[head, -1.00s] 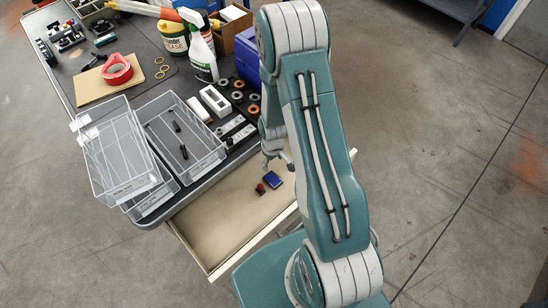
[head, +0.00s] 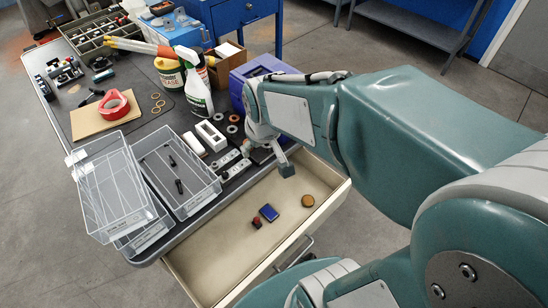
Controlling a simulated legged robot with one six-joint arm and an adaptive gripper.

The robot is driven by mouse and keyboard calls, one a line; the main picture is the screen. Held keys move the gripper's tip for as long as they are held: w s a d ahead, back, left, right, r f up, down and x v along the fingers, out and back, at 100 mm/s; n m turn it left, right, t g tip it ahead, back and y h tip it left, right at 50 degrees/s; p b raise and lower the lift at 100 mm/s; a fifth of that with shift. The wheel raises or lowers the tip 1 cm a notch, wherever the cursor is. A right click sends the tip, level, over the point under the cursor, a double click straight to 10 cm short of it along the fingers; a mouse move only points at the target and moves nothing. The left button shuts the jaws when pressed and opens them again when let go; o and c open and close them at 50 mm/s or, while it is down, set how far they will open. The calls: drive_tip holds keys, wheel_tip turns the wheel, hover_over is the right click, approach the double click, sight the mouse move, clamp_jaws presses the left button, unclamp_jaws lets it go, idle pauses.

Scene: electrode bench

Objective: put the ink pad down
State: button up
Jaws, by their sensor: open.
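The blue ink pad (head: 269,212) lies flat in the open drawer (head: 215,260), next to a small dark red object (head: 256,222). My gripper (head: 285,168) is over the drawer's back part, near the bench edge, behind the ink pad and apart from it in the picture. It is open, and nothing shows in it. Its fingers are small and partly covered by the wrist. A round brown-orange object (head: 308,200) lies in the drawer to the right of the ink pad.
Small blocks and rings lie near my wrist. Much of the drawer floor is bare.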

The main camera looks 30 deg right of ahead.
drive_tip(key=s+a+r+m+t, duration=0.1)
drive_tip(key=s+r, duration=0.7)
drive_tip(key=s, duration=0.3)
drive_tip(key=shift+a+t, duration=0.35)
drive_tip(key=shift+t, duration=0.05)
